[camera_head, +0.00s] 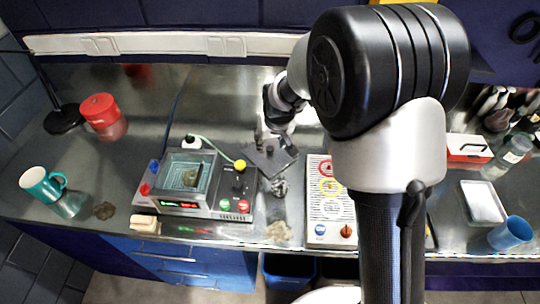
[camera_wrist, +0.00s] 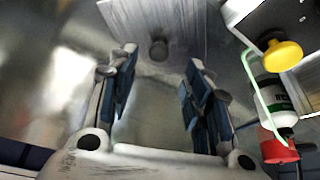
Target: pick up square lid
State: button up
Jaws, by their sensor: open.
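The square lid (camera_head: 264,165) is a dark grey plate on the metal bench, right of the boxy device with coloured buttons. In the wrist view the lid (camera_wrist: 185,22) shows at the top, with a round dark knob (camera_wrist: 159,50) near its lower edge. My gripper (camera_wrist: 160,72) is open and empty, its two blue-padded fingers on either side of the knob in the picture. In the head view my gripper (camera_head: 278,132) hangs over the lid's back part and hides some of it. I cannot tell whether the fingers touch the lid.
The button device (camera_head: 196,183), with a yellow knob (camera_head: 240,165) and a white bottle (camera_head: 192,142), stands close left. A panel with ringed marks (camera_head: 328,215) lies right. A teal mug (camera_head: 42,184), red canister (camera_head: 102,115) and blue cup (camera_head: 510,232) stand farther off.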

aim_at(270, 148)
jog(key=b+x, duration=0.1)
jog(key=x, duration=0.3)
jog(key=shift+d+f+b, duration=0.2)
jog(key=shift+f+b, duration=0.2)
jog(key=shift+f, duration=0.1)
jog(key=shift+w+f, duration=0.1)
jog(key=shift+f, duration=0.15)
jog(key=shift+r, duration=0.1)
jog(key=shift+c, duration=0.5)
grip_shut()
